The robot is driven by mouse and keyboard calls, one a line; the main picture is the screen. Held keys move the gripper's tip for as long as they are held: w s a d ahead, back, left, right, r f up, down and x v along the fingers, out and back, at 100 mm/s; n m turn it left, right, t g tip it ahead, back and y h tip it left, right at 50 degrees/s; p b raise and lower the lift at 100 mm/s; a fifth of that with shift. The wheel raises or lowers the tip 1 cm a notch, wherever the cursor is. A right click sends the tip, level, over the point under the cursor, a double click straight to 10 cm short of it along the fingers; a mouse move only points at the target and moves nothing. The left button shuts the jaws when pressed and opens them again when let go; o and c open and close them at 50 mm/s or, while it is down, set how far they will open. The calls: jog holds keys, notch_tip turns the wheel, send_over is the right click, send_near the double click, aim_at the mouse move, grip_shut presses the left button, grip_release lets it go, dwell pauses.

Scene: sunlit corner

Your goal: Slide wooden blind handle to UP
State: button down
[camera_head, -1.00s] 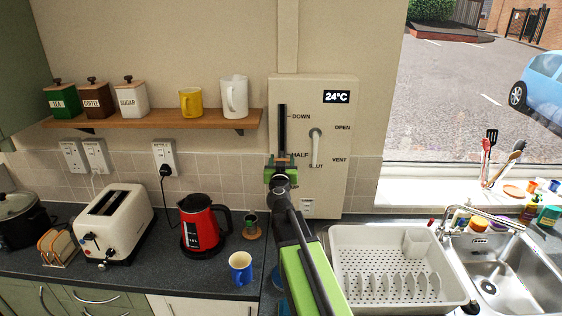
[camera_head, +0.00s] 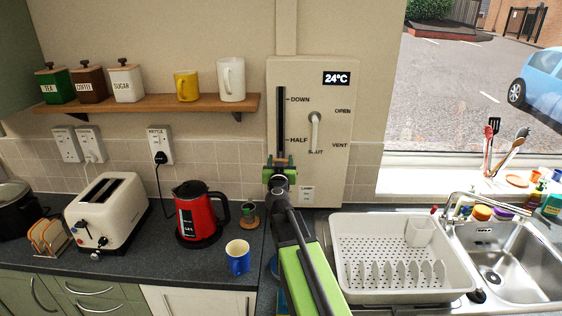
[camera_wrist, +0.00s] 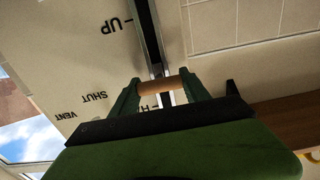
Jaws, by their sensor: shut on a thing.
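The pale wall panel (camera_head: 352,105) has a dark vertical slot (camera_head: 281,110) on its left side, marked DOWN at the top and HALF lower down. My gripper (camera_head: 280,163) is at the slot, just below the HALF mark, and hides the slot's lower end in the head view. In the wrist view my gripper (camera_wrist: 161,92) has its two green fingers shut on the wooden blind handle (camera_wrist: 163,86), which lies across the track. The UP mark (camera_wrist: 97,27) shows further along the track. The HALF mark (camera_wrist: 150,108) is partly hidden near the fingers.
A white lever (camera_head: 314,132) with OPEN, VENT and SHUT marks sits right of the slot. A dish rack (camera_head: 350,291) and sink (camera_head: 510,265) stand below right. A red kettle (camera_head: 198,218), blue mug (camera_head: 238,258) and toaster (camera_head: 105,210) are left. A shelf (camera_head: 150,105) holds mugs and tins.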

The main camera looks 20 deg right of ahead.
notch_tip(320, 180, down, 9)
jog(key=b, duration=0.7)
jog(key=shift+s, duration=0.15)
jog(key=c, duration=0.5)
grip_release()
